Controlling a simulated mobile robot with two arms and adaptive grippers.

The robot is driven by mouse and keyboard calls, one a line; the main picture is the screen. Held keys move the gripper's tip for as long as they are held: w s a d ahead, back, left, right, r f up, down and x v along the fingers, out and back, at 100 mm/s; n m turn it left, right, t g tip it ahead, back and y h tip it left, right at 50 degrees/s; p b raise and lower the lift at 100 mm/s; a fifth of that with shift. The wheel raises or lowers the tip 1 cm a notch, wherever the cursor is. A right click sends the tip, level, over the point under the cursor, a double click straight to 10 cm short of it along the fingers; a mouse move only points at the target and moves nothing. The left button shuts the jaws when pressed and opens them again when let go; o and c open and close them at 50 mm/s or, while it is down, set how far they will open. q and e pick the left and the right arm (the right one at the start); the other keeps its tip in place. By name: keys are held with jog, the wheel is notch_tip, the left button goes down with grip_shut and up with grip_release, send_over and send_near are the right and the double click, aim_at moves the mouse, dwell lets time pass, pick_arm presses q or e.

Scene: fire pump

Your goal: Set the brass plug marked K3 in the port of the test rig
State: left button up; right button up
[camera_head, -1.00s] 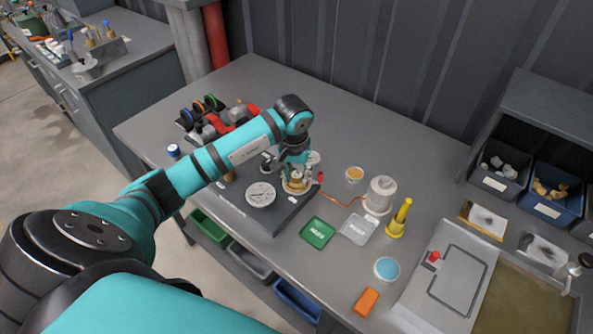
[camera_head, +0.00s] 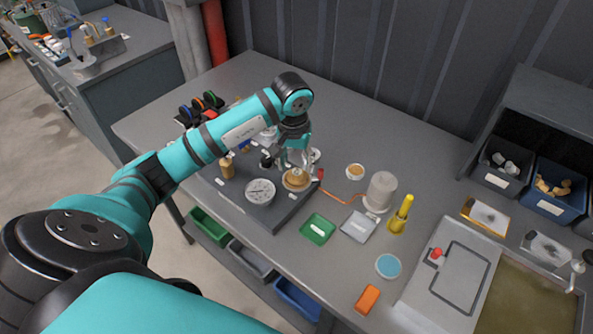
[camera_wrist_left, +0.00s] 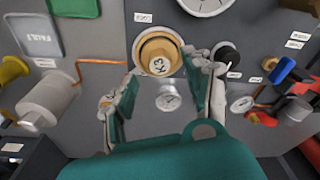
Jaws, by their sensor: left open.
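The brass plug marked K3 (camera_wrist_left: 158,62) sits face-up inside a pale ring on the dark test rig (camera_head: 272,214). It also shows as a round brass piece in the head view (camera_head: 296,180). Whether it is fully down in the port cannot be told, as the ring hides its lower part. My left gripper (camera_head: 297,157) is above the plug, fingers pointing down. In the left wrist view my left gripper (camera_wrist_left: 164,78) is open, its fingers apart with nothing between them. My right gripper is not in view.
A round dial (camera_head: 260,192) and a small brass piece (camera_head: 227,168) stand on the rig. Red pipework with valves is behind. An orange wire runs to a white cylinder (camera_head: 381,191).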

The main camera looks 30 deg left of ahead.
aim_at(295, 176)
pick_arm(q)
notch_tip(295, 176, up, 8)
jog(key=s+b, duration=0.1)
jog(key=b, duration=0.1)
jog(key=shift+d, duration=0.2)
